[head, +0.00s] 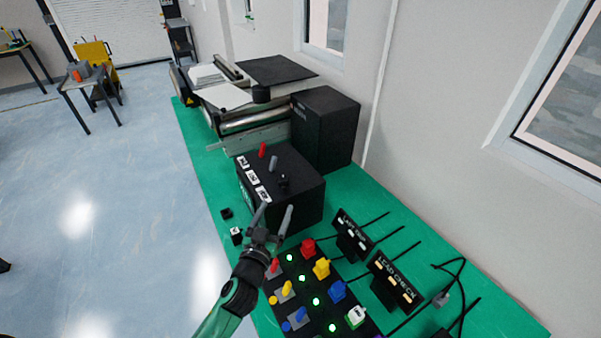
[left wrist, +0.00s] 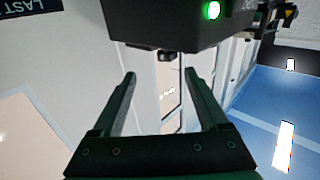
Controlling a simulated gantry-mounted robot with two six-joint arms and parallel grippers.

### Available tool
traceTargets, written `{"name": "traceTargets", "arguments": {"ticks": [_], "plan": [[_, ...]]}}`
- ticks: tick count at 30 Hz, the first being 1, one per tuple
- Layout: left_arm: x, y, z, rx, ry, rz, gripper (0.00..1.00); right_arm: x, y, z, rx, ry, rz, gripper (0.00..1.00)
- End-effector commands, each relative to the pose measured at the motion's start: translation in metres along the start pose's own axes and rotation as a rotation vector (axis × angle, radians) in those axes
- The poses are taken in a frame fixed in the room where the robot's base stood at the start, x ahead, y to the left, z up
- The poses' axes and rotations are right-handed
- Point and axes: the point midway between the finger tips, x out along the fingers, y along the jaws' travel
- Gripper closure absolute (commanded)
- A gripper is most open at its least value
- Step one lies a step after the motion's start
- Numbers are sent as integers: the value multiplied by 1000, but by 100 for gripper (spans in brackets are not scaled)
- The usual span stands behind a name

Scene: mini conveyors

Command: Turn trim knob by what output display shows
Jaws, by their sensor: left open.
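A black box (head: 305,207) stands on the green bench with a black knob (head: 284,180) on its top. I cannot read a label naming it the trim knob. The knob shows in the left wrist view (left wrist: 168,55) under the inverted box (left wrist: 165,20), between my fingers in the picture and beyond their tips. My left gripper (head: 277,207) is open and empty, in front of the box and apart from the knob. Two small dark displays, LAST RUN (head: 346,244) and LEAD CHECK (head: 382,292), stand to the right. My right gripper is not in view.
A red lever (head: 262,150) and a grey lever (head: 273,163) stand on the box. A panel (head: 316,318) with coloured buttons, levers and green lights lies by my left forearm. A tall black cabinet (head: 325,130) and conveyor rollers stand behind. Cables cross the right of the bench.

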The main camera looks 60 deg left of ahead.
Motion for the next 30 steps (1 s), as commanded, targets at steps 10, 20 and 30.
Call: {"name": "traceTargets", "arguments": {"ticks": [10, 20, 30], "plan": [[5, -10, -8, 2, -7, -20, 23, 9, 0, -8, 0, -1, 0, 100], [69, -12, -8, 2, -5, -21, 23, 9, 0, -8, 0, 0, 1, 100], [115, -12, -8, 1, -6, -19, 23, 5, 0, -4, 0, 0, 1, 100]]}}
